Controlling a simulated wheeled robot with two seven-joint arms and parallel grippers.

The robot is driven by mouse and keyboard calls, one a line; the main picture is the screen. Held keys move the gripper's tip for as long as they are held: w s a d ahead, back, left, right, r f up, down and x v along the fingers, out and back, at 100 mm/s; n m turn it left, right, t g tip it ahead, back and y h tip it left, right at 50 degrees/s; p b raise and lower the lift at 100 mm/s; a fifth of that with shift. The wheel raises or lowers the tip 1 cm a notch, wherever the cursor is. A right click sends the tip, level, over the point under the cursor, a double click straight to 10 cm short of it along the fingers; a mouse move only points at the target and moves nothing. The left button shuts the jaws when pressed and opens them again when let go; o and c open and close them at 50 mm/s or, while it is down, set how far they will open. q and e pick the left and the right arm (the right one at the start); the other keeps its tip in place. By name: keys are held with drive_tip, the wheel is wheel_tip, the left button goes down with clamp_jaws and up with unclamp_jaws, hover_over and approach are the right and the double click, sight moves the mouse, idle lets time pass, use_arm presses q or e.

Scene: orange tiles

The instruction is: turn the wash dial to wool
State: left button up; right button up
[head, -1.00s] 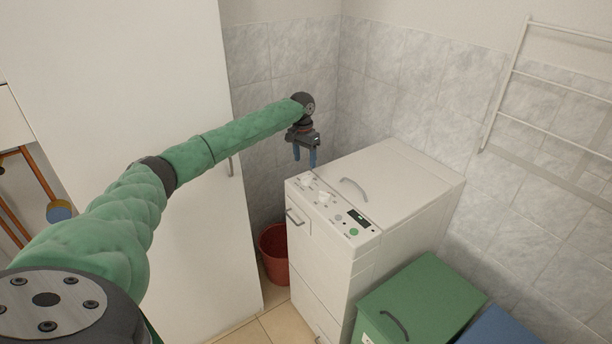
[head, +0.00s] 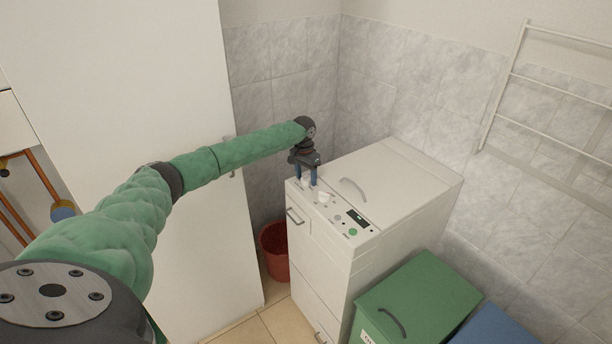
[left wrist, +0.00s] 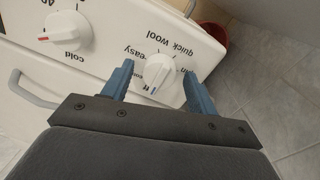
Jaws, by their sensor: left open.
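The washer (head: 395,195) is a white top-loader with a control panel along its front edge. In the left wrist view the wash dial (left wrist: 160,73) is a white knob with a blue mark pointing toward the bottom of the picture. Around it are upside-down labels; "Wool", "quick" and "easy" are legible. My left gripper (head: 307,184) points down at the panel, open. Its blue fingers stand on either side of the wash dial, with gaps visible in the left wrist view. In the head view the fingers largely hide this dial. My right gripper is not in view.
A second white knob (left wrist: 66,32) with a red mark sits beside the wash dial. A display and green button (head: 353,232) lie further along the panel. A red bucket (head: 275,252) stands left of the washer, a green bin (head: 435,295) to its right.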

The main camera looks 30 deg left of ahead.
use_arm(q)
drive_tip(key=c, duration=1)
